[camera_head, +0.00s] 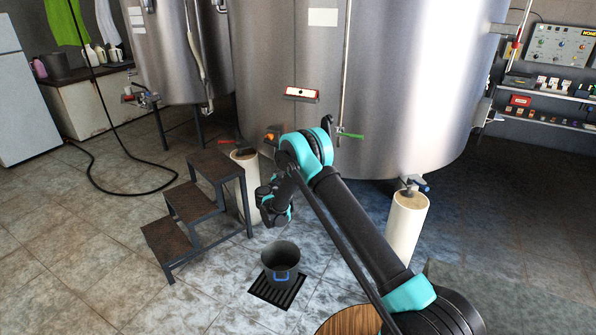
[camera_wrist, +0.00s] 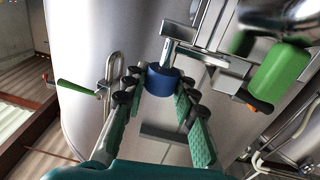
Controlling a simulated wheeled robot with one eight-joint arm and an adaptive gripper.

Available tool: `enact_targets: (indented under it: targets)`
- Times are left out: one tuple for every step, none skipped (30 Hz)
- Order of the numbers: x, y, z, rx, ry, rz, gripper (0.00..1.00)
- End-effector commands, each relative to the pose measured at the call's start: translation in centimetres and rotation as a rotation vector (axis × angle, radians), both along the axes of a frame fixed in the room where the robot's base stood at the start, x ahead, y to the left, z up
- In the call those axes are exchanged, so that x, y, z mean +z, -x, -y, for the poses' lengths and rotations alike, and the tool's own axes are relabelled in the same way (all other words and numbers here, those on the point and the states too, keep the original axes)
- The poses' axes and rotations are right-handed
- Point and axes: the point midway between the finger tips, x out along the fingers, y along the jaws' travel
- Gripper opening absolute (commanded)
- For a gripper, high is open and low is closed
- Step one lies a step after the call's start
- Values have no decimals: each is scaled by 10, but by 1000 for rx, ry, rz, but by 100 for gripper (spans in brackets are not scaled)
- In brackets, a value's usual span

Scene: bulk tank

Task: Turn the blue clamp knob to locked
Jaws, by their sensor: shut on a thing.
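The blue clamp knob (camera_wrist: 162,81) is a short round blue piece near the middle of the wrist view, beside a bright metal bracket. The two green padded fingers of my gripper (camera_wrist: 160,90) stand on either side of it, with their dark tips at its sides. My gripper is shut on the knob. In the camera_head view my arm (camera_head: 345,215) reaches towards the large steel tank (camera_head: 410,90). The knob and fingertips cannot be made out there. No mark showing the locked position is readable.
In the wrist view a green lever (camera_wrist: 78,88) is at left and a thick green handle (camera_wrist: 278,76) at right, both close to my gripper. In the camera_head view, steps (camera_head: 192,205) stand left of my arm, a bucket (camera_head: 281,260) sits on a floor grate, and a pale post (camera_head: 406,225) stands at right.

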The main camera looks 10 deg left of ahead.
Motion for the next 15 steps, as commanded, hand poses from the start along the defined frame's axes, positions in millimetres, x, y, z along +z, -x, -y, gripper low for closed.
enact_targets:
  targets:
    - [0, -1, -1, -17, 0, 1, 0]
    - [0, -1, -1, -27, 0, 0, 0]
    - [0, -1, -1, -38, 0, 0, 0]
    - [0, -1, 0, -47, 0, 0, 0]
    - [0, -1, 0, -53, 0, 0, 0]
    - [0, -1, 0, -60, 0, 0, 0]
    - [0, -1, 0, -65, 0, 1, 0]
    - [0, -1, 0, -69, 0, 1, 0]
    - [0, -1, 0, -73, 0, 0, 0]
    - [0, -1, 0, -75, 0, 0, 0]
    - [0, -1, 0, -77, 0, 0, 0]
    - [0, -1, 0, -78, 0, 0, 0]
    - [0, -1, 0, -78, 0, 0, 0]
    - [0, -1, 0, -78, 0, 0, 0]
    - [0, -1, 0, -78, 0, 0, 0]
